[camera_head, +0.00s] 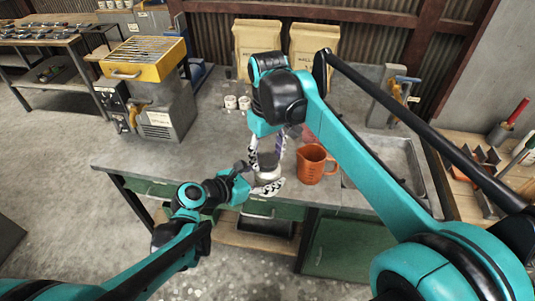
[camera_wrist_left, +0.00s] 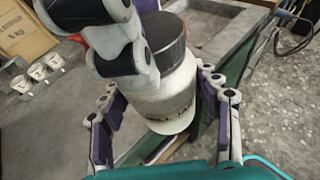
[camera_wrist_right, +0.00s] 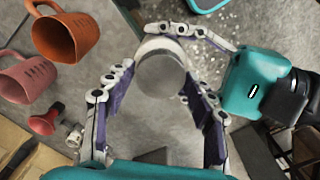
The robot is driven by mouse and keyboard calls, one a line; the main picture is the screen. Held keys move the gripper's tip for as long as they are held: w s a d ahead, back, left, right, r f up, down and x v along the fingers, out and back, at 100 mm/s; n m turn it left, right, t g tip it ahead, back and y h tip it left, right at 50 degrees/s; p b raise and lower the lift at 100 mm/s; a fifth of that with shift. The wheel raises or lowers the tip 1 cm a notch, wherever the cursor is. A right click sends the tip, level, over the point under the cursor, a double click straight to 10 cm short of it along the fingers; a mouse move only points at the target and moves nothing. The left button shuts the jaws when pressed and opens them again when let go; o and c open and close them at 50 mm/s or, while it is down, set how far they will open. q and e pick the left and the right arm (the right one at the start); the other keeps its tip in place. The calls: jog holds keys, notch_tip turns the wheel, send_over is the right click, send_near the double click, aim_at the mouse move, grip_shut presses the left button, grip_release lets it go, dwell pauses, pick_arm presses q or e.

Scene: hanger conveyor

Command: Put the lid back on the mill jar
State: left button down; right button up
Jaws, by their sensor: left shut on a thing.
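The mill jar (camera_wrist_left: 168,88) is a pale, rounded vessel, held low over the bench's front edge. A dark grey cylindrical part (camera_wrist_left: 166,38), seemingly the lid, sits on its top. In the right wrist view its round grey face (camera_wrist_right: 160,80) is seen from above. My left gripper (camera_head: 262,186) is shut on the jar, one finger on each side, also seen in the left wrist view (camera_wrist_left: 165,112). My right gripper (camera_wrist_right: 158,80) points down from above. Its fingers are spread on either side of the grey top; contact cannot be told. In the head view the jar (camera_head: 267,176) is partly hidden.
An orange measuring jug (camera_head: 312,165) stands right of the jar, with a reddish cup (camera_wrist_right: 24,80) behind it. Small white cups (camera_head: 237,102) and paper sacks (camera_head: 258,40) are farther back. A sink (camera_head: 385,165) lies at right.

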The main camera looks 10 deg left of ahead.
jog(key=c, duration=0.7)
jog(key=shift+o, duration=0.2)
jog(key=o, duration=1.4)
notch_tip(320, 180, up, 12)
